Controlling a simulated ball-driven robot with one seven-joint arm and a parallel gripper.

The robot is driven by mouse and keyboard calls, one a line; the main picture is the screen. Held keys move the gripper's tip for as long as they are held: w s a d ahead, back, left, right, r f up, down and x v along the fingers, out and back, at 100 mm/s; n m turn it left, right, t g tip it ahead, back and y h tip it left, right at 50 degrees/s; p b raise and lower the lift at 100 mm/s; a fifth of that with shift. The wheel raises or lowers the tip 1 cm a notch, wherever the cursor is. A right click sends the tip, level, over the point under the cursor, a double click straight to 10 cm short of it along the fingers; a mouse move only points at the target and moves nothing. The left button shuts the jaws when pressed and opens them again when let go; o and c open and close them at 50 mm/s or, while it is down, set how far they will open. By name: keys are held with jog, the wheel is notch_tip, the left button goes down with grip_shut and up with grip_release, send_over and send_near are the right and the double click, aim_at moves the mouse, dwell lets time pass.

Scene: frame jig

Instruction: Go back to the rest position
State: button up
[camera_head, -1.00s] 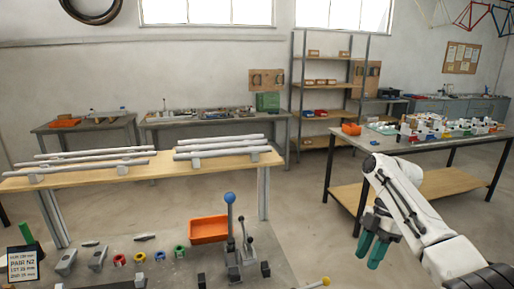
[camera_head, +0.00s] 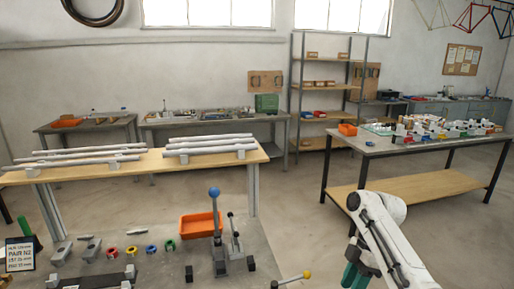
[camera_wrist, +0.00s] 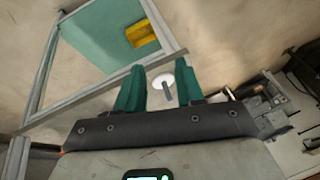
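My gripper (camera_head: 357,274) is at the lower right of the head view, at the end of my white arm. Its green fingers point down, and the lower part of the arm is cut off by the frame edge. In the wrist view my gripper (camera_wrist: 160,90) shows two green fingers standing apart with nothing held between them. A pale round spot with a grey pin shows beyond the gap; I cannot tell what it is.
A wooden-topped bench (camera_head: 90,172) with grey tubes is at the left. A grey jig table (camera_head: 150,268) with a blue-knobbed lever (camera_head: 214,192) and an orange bin (camera_head: 200,225) is in front. A table (camera_head: 440,145) with parts stands at right. Open floor lies between.

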jog(key=s+a+f+m+t, duration=0.1)
jog(key=s+a+f+m, duration=0.25)
jog(key=s+f, duration=0.45)
jog(key=s+a+f+m+t, duration=0.1)
jog(key=s+a+f+m, duration=0.2)
jog(key=s+f+m, duration=0.35)
jog(key=s+d+m+t+h, duration=0.1)
jog(key=s+d+m, duration=0.3)
jog(key=s, duration=0.9)
jog(key=s+d+m+h, duration=0.3)
jog(key=s+d+m, duration=0.2)
jog(key=s, duration=0.8)
jog(key=shift+s+d+r+t, duration=0.3)
jog(key=shift+d+r+t, duration=0.1)
jog(key=shift+r, duration=0.05)
